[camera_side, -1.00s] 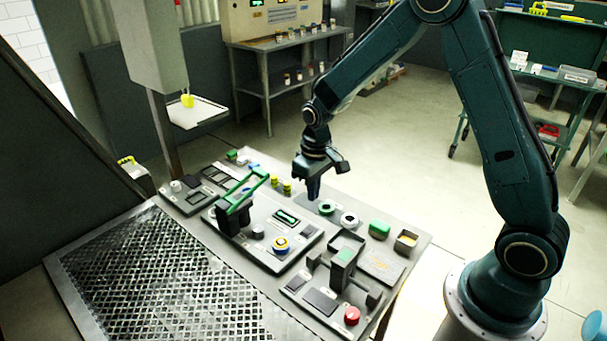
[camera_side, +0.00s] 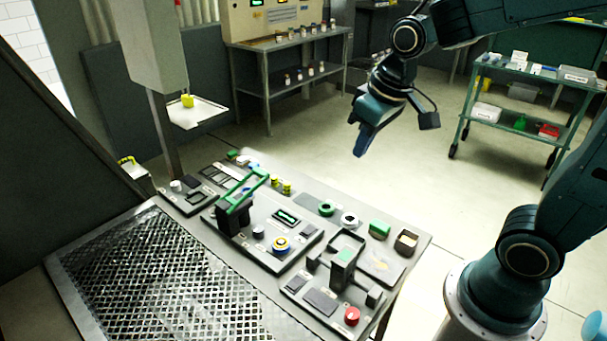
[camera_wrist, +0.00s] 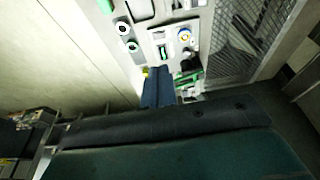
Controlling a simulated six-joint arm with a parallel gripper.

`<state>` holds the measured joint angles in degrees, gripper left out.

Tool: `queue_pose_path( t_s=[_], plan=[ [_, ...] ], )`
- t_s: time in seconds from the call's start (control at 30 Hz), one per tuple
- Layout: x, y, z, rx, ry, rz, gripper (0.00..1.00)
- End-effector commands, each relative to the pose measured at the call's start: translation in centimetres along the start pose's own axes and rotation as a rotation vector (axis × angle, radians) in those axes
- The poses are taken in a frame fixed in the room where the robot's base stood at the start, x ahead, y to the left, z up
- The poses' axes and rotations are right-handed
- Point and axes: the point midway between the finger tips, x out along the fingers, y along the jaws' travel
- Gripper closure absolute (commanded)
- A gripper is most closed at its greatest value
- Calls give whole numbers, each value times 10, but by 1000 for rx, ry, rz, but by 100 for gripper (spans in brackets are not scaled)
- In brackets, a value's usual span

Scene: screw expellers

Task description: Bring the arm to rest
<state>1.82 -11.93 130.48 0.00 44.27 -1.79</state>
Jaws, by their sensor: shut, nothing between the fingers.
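My gripper (camera_side: 360,150) hangs in the air in the side view, above and beyond the back right edge of the work table, clear of everything. Its fingers are together with nothing between them. In the wrist view the shut blue fingers (camera_wrist: 157,88) point toward the table from above. The work table (camera_side: 415,236) carries a panel with a green-handled clamp (camera_side: 240,197), several round fittings and a red button (camera_side: 352,315).
A metal grating (camera_side: 150,270) covers the table's front left. A grey column with a small tray (camera_side: 200,112) stands behind it. A shelf bench (camera_side: 290,85) is at the back and a trolley (camera_side: 520,100) at the back right. Open floor lies between them.

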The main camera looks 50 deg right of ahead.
Motion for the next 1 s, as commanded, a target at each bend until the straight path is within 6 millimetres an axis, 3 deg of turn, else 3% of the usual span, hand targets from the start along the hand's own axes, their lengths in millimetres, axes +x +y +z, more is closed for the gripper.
queue_pose_path(
  t_s=[0.2,0.5,0.73,1.0],
  plan=[
    [-32,-4,31,-1,65,-2,100],
    [-59,-7,76,0,143,-6,100],
    [-68,-9,100,2,183,-9,100],
    [-69,-9,106,2,192,-9,100]
  ],
)
